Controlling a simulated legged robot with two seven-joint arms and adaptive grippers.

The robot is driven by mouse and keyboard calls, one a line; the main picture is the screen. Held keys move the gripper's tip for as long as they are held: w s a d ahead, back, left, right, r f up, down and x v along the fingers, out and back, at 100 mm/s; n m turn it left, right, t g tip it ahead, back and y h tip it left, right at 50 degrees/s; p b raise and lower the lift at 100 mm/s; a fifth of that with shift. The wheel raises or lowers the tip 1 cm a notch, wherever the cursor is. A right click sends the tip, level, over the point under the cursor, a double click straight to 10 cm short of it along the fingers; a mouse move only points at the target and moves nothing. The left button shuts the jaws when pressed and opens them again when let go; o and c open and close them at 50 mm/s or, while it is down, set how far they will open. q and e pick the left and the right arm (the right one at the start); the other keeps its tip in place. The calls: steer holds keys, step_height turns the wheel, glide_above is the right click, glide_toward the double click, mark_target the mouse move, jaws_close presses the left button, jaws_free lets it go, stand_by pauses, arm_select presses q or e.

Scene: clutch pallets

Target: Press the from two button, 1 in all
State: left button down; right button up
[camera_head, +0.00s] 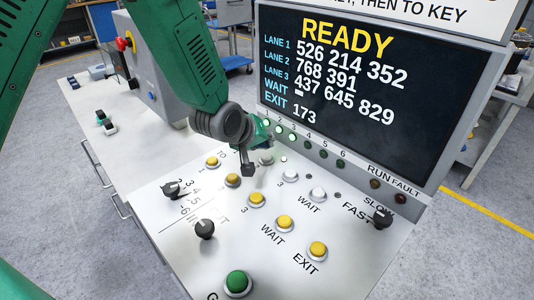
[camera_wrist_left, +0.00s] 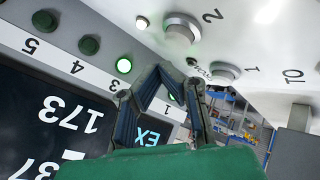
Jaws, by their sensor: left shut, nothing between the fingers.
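The from two button (camera_head: 265,159) is a pale round button in the white row of the sloped panel, beside my left gripper. It also shows in the left wrist view (camera_wrist_left: 181,30), with a "2" printed by it. A small lamp (camera_head: 283,158) by this button is lit white. My left gripper (camera_head: 249,169) is shut and empty. Its dark fingertips are over the panel, left of the button in the head view; their height above it is unclear. In the left wrist view the fingers (camera_wrist_left: 160,75) point toward the panel, apart from the button. My right gripper is not in view.
A row of yellow buttons (camera_head: 257,198) lies in front. Black knobs (camera_head: 205,229) and a green button (camera_head: 238,283) are nearer. The screen (camera_head: 372,85) reads READY and rises close behind the gripper. A grey box (camera_head: 150,70) with a red knob stands left.

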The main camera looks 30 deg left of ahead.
mark_target(266, 156)
arm_select(q)
step_height(266, 156, up, 4)
steer(key=p, duration=0.3)
steer(key=shift+r, duration=0.2)
steer(key=shift+f, duration=0.1)
steer(key=shift+s, duration=0.1)
stand_by(0.4)
